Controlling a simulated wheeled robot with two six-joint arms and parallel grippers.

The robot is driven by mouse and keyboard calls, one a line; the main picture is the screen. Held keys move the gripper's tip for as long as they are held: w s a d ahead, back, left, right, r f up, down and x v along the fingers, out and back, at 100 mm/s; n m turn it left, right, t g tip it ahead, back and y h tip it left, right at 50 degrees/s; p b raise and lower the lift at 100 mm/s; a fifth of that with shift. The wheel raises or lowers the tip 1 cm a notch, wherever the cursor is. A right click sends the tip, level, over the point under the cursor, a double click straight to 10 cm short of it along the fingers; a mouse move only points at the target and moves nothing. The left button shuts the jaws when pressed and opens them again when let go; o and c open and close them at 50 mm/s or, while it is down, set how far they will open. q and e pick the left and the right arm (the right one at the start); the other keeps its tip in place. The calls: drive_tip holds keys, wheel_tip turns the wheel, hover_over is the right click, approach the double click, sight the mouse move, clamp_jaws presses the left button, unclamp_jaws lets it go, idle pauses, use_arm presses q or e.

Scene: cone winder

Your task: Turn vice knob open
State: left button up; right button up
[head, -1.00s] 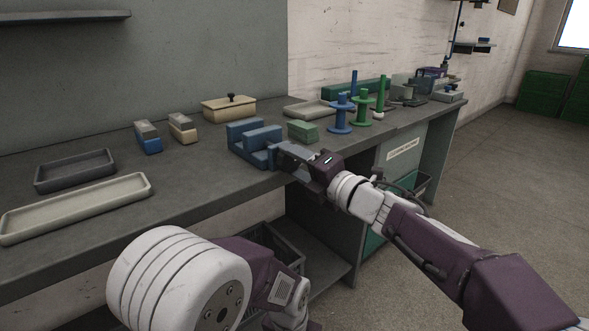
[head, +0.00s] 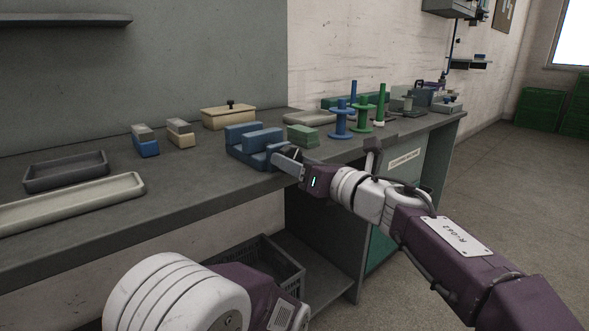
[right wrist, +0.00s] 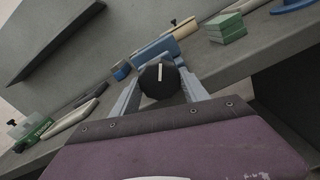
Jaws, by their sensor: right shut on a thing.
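The blue vice (head: 240,137) stands at the front edge of the grey bench in the head view, its two jaw blocks apart with a gap between them. Its round black knob (right wrist: 158,82) with a white mark line shows in the right wrist view; the line stands nearly upright there. My right gripper (right wrist: 160,76) is shut on the knob, one grey finger on each side. In the head view the right gripper (head: 278,156) is at the vice's front right end and mostly hides the knob. My left arm is folded low, its gripper out of frame.
A green block stack (head: 303,136) is just right of the vice, with blue (head: 341,122) and green (head: 363,113) spools beyond. Two small blocks, a lidded beige box (head: 228,117) and trays (head: 66,172) lie left and behind. A crate (head: 265,268) is under the bench.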

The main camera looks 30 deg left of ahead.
drive_tip(key=shift+f+n+b, duration=0.2)
drive_tip(key=shift+n+b, duration=0.4)
drive_tip(key=shift+n, duration=1.3)
drive_tip(key=o, duration=1.4)
drive_tip(key=shift+r, duration=0.1)
drive_tip(key=shift+d, duration=0.1)
drive_tip(key=v, duration=0.9)
drive_tip(key=shift+b, duration=0.35)
